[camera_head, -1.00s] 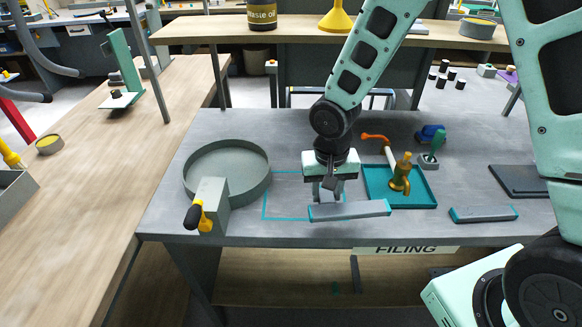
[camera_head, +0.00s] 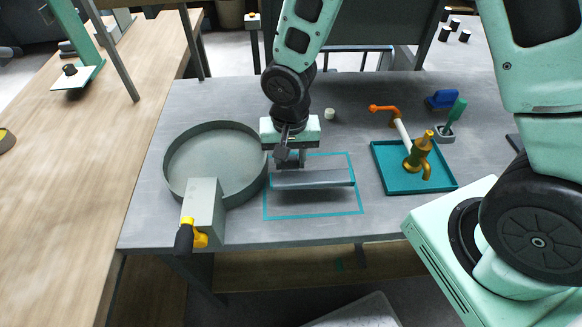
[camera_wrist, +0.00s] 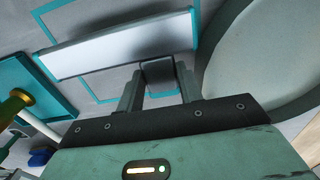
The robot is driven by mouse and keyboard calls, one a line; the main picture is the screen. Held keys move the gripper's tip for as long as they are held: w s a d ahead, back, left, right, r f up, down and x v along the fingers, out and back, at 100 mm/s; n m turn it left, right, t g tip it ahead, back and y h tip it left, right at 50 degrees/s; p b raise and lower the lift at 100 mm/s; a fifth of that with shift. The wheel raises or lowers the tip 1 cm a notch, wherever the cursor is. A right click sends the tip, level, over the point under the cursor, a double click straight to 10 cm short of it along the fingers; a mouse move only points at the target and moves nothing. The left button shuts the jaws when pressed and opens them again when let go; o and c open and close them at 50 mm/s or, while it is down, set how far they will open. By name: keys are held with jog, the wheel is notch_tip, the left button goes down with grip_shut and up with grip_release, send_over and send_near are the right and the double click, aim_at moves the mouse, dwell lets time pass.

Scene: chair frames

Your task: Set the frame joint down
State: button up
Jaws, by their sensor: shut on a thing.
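The frame joint (camera_head: 312,178) is a long grey bar with a teal edge. It lies crosswise over the teal outlined rectangle (camera_head: 350,213) on the grey bench, with a dark shadow below it; I cannot tell for sure whether it touches the bench. My gripper (camera_head: 290,163) points down at the bar's left part and is shut on it. In the wrist view the bar (camera_wrist: 120,48) runs across just beyond my gripper (camera_wrist: 160,82), and a short grey block sits between the fingers. The fingertip contact is partly hidden.
A round grey pan (camera_head: 185,160) and a grey block with a yellow-and-black handle (camera_head: 190,235) stand close at the left. A teal tray (camera_head: 392,180) holding a brass-coloured tool (camera_head: 418,158) lies at the right. A small pale cylinder (camera_head: 330,114) stands behind.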

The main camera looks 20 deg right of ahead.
jog(key=shift+f, duration=1.95)
jog(key=shift+f, duration=0.15)
jog(key=o, duration=1.1)
